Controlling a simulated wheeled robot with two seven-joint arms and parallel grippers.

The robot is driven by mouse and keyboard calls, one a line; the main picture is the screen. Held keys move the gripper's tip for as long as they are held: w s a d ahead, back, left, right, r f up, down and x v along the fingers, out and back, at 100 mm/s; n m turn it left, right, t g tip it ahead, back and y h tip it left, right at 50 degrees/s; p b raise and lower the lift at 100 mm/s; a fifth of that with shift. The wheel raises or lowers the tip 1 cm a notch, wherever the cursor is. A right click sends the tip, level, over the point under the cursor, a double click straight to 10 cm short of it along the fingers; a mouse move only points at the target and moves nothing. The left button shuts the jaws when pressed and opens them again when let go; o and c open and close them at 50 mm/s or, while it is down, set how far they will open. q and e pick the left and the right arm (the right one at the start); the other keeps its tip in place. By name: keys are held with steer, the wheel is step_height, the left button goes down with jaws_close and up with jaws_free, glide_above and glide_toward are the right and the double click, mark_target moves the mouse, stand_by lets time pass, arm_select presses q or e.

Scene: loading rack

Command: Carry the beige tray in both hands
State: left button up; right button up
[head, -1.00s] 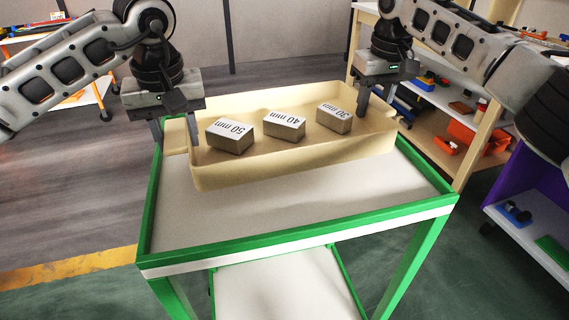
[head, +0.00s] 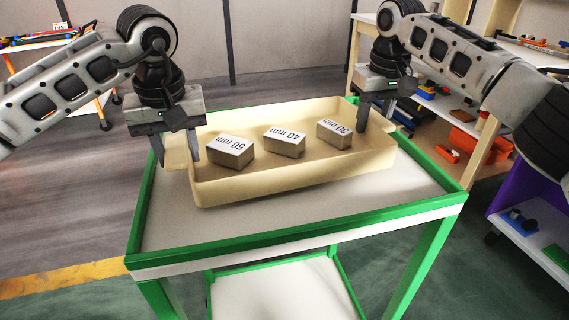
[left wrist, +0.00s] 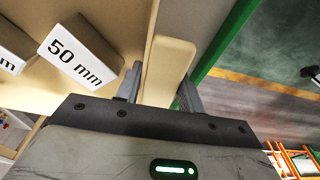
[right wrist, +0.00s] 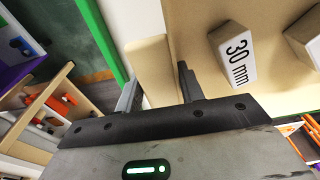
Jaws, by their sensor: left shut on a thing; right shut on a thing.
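The beige tray (head: 300,182) is over the top of a green-edged white cart (head: 310,220); I cannot tell whether it touches the surface. My left gripper (head: 177,160) is shut on the tray's left end tab, which also shows between the fingers in the left wrist view (left wrist: 165,68). My right gripper (head: 376,118) is shut on the tab at the right end, seen in the right wrist view (right wrist: 152,68). Inside the tray stand blocks marked 50 mm (head: 231,152), 40 mm (head: 285,142) and 30 mm (head: 335,135), apart from each other.
The cart has a lower white shelf (head: 280,290). A wooden shelf unit with an orange bin (head: 463,140) stands behind at the right, near a purple-sided unit (head: 505,195). An orange-legged table (head: 100,85) is at the back left. The floor at left is clear.

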arm_select(q)
steer(key=shift+a+f+b, duration=0.15)
steer(key=shift+f+b, duration=0.15)
steer(key=shift+f, duration=0.25)
arm_select(e)
steer(key=shift+d+f, duration=0.2)
steer(key=shift+f, duration=0.3)
arm_select(q)
steer(key=o, duration=1.3)
steer(key=shift+r, duration=0.1)
arm_select(e)
steer(key=o, duration=1.3)
steer(key=shift+r, duration=0.1)
steer(key=shift+a, duration=0.1)
arm_select(q)
steer(key=shift+r, duration=0.1)
steer(key=shift+r, duration=0.3)
arm_select(e)
steer(key=shift+a, duration=0.1)
steer(key=shift+r, duration=0.25)
arm_select(q)
step_height(320, 180, up, 11)
steer(key=s, duration=0.1)
steer(key=shift+s+d, duration=0.4)
arm_select(e)
step_height(320, 180, up, 12)
steer(key=s, duration=0.1)
steer(key=shift+s+d+f, duration=0.25)
